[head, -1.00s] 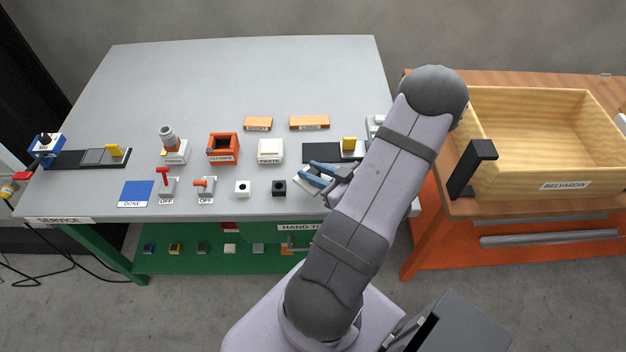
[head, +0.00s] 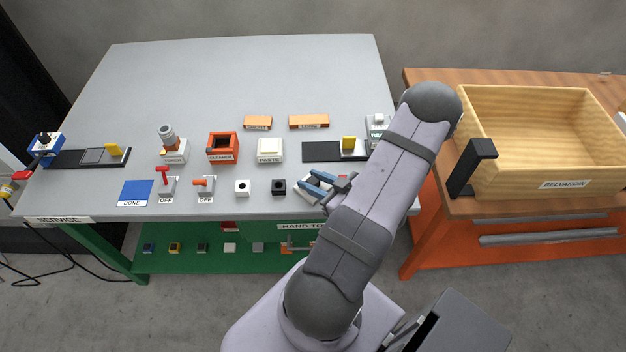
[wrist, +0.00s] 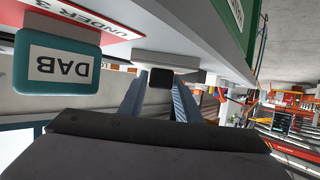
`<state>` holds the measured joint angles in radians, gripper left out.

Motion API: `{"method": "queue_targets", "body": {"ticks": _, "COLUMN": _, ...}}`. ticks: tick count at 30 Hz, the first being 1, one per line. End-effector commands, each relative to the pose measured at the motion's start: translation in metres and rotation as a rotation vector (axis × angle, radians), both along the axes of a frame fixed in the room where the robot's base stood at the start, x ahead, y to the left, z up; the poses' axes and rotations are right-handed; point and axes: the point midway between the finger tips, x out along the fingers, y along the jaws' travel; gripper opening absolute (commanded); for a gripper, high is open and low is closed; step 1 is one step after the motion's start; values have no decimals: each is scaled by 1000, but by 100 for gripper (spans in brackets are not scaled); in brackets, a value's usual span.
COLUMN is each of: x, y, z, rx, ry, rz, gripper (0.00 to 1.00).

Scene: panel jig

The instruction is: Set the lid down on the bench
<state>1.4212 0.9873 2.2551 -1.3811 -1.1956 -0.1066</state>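My gripper (head: 312,184) is low over the front right part of the grey bench (head: 240,85), right of a small black block. In the wrist view, the two blue fingers of my gripper (wrist: 160,88) stand on either side of a dark knob (wrist: 160,77), with no clear gap beside it. Behind the knob is a pale flat lid (wrist: 165,59), seen nearly edge-on. In the head view the fingers and arm hide most of the lid. Whether its underside touches the bench cannot be made out.
A teal DAB box (wrist: 60,68) and a red UNDER 3 plate (wrist: 85,18) are close by in the wrist view. A wooden crate (head: 565,186) is at right. The bench's back is clear.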

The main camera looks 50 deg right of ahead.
Motion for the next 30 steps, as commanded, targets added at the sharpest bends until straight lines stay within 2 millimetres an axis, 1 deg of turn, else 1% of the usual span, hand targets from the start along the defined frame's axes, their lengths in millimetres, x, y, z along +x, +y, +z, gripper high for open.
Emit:
{"method": "queue_targets", "body": {"ticks": 10, "x": 0, "y": 0, "z": 1, "rx": 0, "ry": 0, "rz": 0, "gripper": 43}}
{"method": "queue_targets", "body": {"ticks": 14, "x": 0, "y": 0, "z": 5, "rx": 0, "ry": 0, "rz": -1, "gripper": 43}}
{"method": "queue_targets", "body": {"ticks": 20, "x": -20, "y": -2, "z": 10, "rx": -1, "ry": 1, "rz": -5, "gripper": 43}}
{"method": "queue_targets", "body": {"ticks": 30, "x": -73, "y": -2, "z": 33, "rx": -3, "ry": 1, "rz": -6, "gripper": 43}}
